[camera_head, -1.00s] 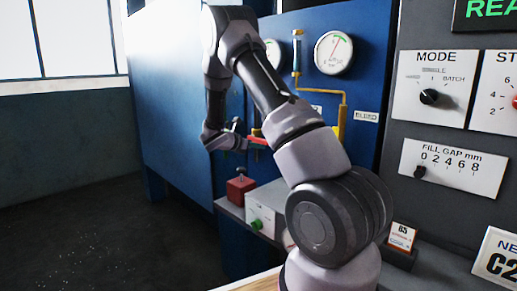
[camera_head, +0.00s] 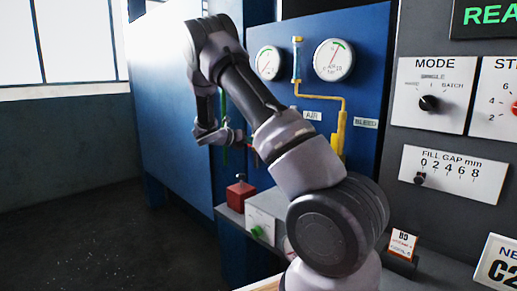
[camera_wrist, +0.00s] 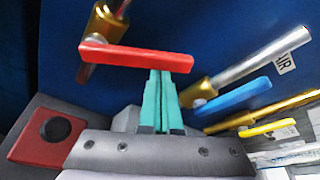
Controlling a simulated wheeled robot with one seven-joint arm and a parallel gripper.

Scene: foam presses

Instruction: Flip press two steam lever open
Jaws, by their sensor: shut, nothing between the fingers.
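A red lever (camera_wrist: 135,55) lies across the upper left of the wrist view, roughly crosswise to a brass-fitted pipe (camera_wrist: 108,25). Its own label is not in sight, so I cannot read it as steam. My gripper (camera_wrist: 161,74) is shut and empty, its teal fingers pointing up to the lever's lower edge, near the lever's right end. The lever overlaps the fingertips; I cannot tell whether they touch. In the head view my gripper (camera_head: 240,137) is at the blue press panel (camera_head: 375,60), and my arm hides most of the lever there.
A blue lever (camera_wrist: 232,97) beside the AIR label (camera_wrist: 286,63) and a yellow lever (camera_wrist: 267,129) are close to the right. A red box with a dark knob (camera_head: 240,194) stands below my gripper. The floor (camera_head: 80,235) at left is clear.

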